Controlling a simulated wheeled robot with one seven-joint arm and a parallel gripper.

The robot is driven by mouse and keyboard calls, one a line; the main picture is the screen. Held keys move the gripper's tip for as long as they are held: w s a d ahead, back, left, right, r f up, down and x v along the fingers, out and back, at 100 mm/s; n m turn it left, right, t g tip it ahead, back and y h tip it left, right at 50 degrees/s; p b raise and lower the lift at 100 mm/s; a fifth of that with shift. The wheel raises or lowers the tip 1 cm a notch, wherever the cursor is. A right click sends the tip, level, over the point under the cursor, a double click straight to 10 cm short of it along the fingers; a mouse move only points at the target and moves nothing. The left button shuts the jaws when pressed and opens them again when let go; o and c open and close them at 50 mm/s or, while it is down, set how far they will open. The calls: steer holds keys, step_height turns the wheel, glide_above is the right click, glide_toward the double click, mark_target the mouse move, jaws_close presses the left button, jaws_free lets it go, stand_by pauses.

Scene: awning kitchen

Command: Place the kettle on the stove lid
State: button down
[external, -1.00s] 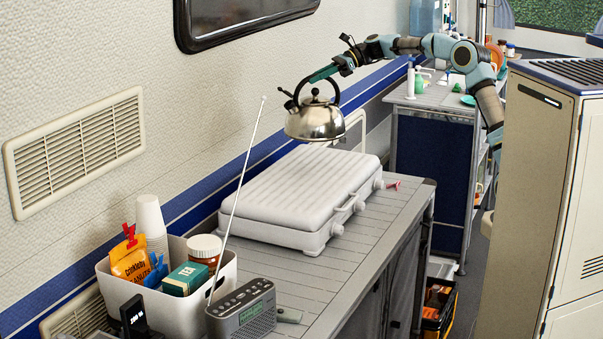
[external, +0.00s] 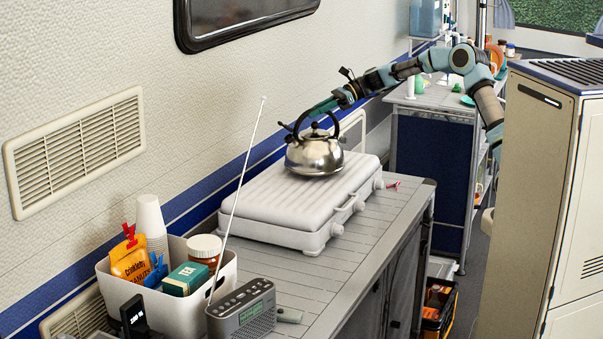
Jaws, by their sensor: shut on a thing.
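A shiny steel kettle (external: 314,158) with a black handle is upright over the rear part of the white stove lid (external: 285,195). Its base looks to be at the lid's surface, but I cannot tell whether it touches. The stove is closed and stands on the grey counter. My gripper (external: 322,107) is shut on the kettle's handle from behind and above. The fingertips are small and partly hidden by the handle.
A white bin (external: 180,308) with snacks and a jar stands at the front left. A grey radio (external: 243,312) with a tall antenna (external: 242,180) stands beside it. The patterned wall (external: 90,60) runs along the left. Bare counter (external: 330,268) lies in front of the stove.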

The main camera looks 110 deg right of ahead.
steer(key=shift+f, duration=0.85)
steer(key=c, duration=0.8)
jaws_free()
steer(key=shift+o, duration=0.2)
steer(key=shift+r, duration=0.15)
steer(key=b+v, duration=0.2)
steer(key=v, duration=1)
